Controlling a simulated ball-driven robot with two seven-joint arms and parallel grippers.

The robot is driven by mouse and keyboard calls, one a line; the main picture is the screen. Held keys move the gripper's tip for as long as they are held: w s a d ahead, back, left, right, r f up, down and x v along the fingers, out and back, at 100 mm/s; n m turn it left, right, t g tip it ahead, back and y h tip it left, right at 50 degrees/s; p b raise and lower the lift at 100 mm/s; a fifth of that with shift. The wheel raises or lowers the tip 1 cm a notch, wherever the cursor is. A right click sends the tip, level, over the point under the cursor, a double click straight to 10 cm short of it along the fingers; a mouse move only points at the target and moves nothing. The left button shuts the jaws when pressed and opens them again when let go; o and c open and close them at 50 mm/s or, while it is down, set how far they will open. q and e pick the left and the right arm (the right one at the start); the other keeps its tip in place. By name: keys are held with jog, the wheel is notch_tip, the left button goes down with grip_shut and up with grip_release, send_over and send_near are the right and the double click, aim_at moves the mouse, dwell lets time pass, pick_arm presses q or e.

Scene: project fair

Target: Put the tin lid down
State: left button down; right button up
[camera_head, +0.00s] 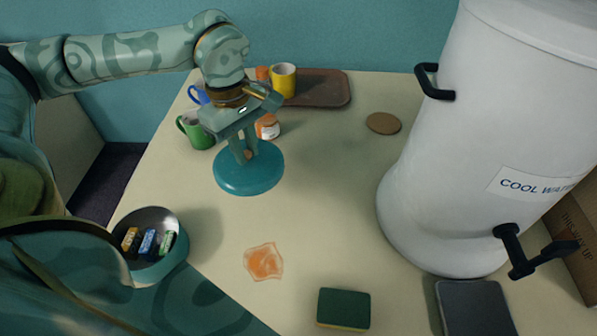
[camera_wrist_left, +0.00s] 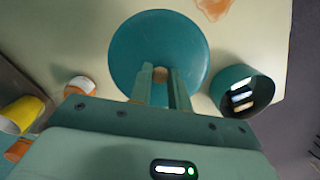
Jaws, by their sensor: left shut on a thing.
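The tin lid (camera_head: 245,181) is a round teal disc with a small wooden-looking knob. My left gripper (camera_head: 246,154) points down and is shut on the knob, with the disc roughly level under its fingers. In the left wrist view the lid (camera_wrist_left: 140,42) spreads out beyond my left gripper's fingertips (camera_wrist_left: 160,76). I cannot tell whether the lid touches the table. The open teal tin (camera_head: 160,270) stands near the table's left edge, with several small coloured bars inside. My right gripper is out of view.
A green mug (camera_head: 194,131), an orange-and-white pot (camera_head: 267,127) and a yellow mug (camera_head: 283,80) stand behind the lid. An orange spill (camera_head: 264,262), a sponge (camera_head: 343,308), a cork coaster (camera_head: 383,123) and a large water urn (camera_head: 440,180) surround bare tabletop at centre.

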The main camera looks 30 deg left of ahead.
aim_at(274, 149)
pick_arm(q)
jog(key=w+f, duration=0.1)
jog(key=w+d+f, duration=0.1)
jog(key=w, duration=0.1)
jog(key=w+d+f+b, duration=0.1)
jog(key=w, duration=0.1)
jog(key=shift+w+d, duration=0.1)
jog(key=shift+w, duration=0.15)
jog(key=w+f, duration=0.1)
jog(key=w+d+f+b, duration=0.1)
jog(key=w+f, duration=0.1)
jog(key=w+d+f+b, duration=0.1)
jog(key=w+f, duration=0.1)
jog(key=shift+f, duration=0.15)
jog(key=shift+w+f, duration=0.15)
jog(key=shift+f, duration=0.15)
notch_tip(274, 149, down, 3)
jog(key=shift+w+f+b, duration=0.15)
jog(key=shift+f+b, duration=0.05)
jog(key=shift+b, duration=0.3)
jog(key=shift+r, duration=0.1)
jog(key=shift+d, duration=0.1)
jog(key=c, duration=1.3)
grip_release()
